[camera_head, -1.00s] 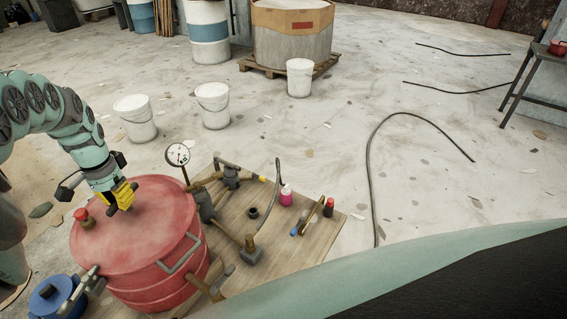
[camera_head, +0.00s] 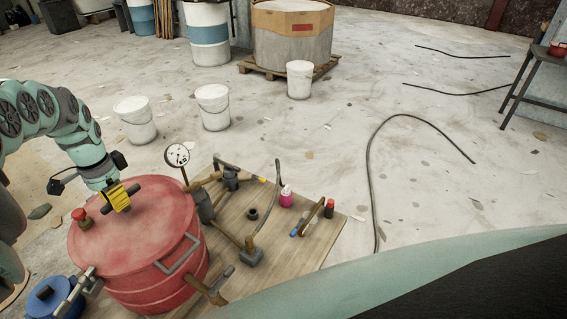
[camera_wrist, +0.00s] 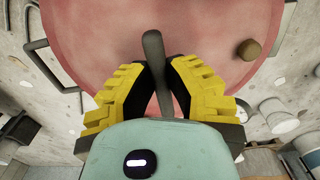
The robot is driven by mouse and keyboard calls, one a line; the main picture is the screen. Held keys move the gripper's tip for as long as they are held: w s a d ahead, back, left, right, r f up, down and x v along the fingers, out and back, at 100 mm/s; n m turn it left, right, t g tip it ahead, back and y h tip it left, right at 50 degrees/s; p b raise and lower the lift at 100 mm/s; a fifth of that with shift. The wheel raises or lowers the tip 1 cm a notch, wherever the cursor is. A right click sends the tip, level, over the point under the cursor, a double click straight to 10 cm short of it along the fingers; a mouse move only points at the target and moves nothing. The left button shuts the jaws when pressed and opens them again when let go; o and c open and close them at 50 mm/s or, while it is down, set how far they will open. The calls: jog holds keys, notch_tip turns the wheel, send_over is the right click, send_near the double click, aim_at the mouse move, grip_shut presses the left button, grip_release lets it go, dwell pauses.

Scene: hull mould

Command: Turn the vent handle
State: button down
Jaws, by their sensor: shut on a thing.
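The vent handle (camera_wrist: 153,48) is a dark grey bar with a rounded end, seen in the wrist view over the red lid. My gripper (camera_wrist: 160,76) has its yellow ribbed fingers on both sides of this bar and is shut on it. The red drum (camera_head: 140,245) stands at the lower left of the head view. How far the handle is turned cannot be told.
A red-capped valve (camera_head: 81,215) stands on the lid left of my gripper. A pressure gauge (camera_head: 177,155) rises behind the drum. A blue pot (camera_head: 48,298) sits at front left.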

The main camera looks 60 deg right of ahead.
jog(key=shift+w, duration=0.1)
jog(key=c, duration=0.9)
grip_release()
jog(key=shift+c, duration=0.2)
jog(key=shift+r, duration=0.1)
notch_tip(320, 180, up, 12)
